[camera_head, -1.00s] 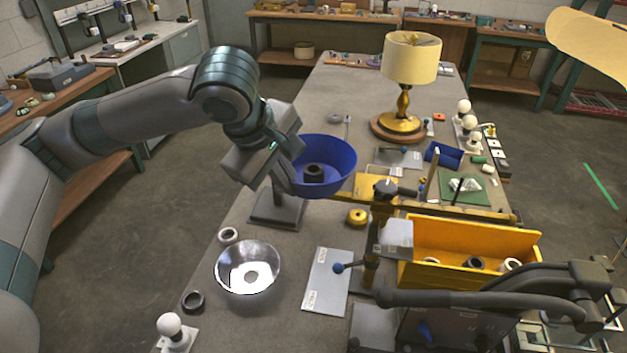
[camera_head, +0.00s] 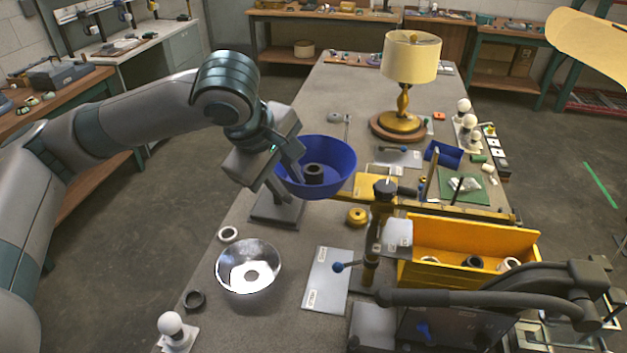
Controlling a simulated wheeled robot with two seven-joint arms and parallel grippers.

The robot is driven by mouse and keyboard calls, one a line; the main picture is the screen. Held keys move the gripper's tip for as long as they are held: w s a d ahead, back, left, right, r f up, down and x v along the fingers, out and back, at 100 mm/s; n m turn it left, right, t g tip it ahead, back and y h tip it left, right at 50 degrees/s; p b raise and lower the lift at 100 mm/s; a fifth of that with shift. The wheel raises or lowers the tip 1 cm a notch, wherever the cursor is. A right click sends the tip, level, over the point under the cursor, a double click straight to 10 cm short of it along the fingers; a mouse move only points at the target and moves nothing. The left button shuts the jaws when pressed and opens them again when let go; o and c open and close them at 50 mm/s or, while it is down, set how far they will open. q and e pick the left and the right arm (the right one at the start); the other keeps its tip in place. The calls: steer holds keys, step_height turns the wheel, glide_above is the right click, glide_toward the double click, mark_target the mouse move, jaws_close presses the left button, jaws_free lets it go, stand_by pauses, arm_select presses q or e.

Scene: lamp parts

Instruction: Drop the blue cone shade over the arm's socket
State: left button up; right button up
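The blue cone shade (camera_head: 336,160) sits with its wide mouth up at the near left of the table, above a dark grey stand base (camera_head: 277,208). A dark ring or socket (camera_head: 314,173) shows in its middle. My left gripper (camera_head: 284,172) is at the shade's left rim. Its fingers overlap the rim, and I cannot tell whether they are closed on it. The dark jointed arm (camera_head: 384,188) stands on the table to the right of the shade. My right gripper does not show clearly.
A silver bowl-shaped shade (camera_head: 249,267), a white ring (camera_head: 229,234) and a dark ring (camera_head: 195,299) lie in front. A yellow bin (camera_head: 470,238) stands at the right. A lamp with a cream shade (camera_head: 411,57) stands farther back. A white bulb (camera_head: 171,325) is at the front edge.

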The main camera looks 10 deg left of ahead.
arm_select(q)
steer(key=b+v, duration=0.3)
steer(key=v, duration=1.4)
steer(key=shift+r, duration=0.2)
steer(key=shift+s+a, duration=0.15)
steer(key=shift+s, duration=0.05)
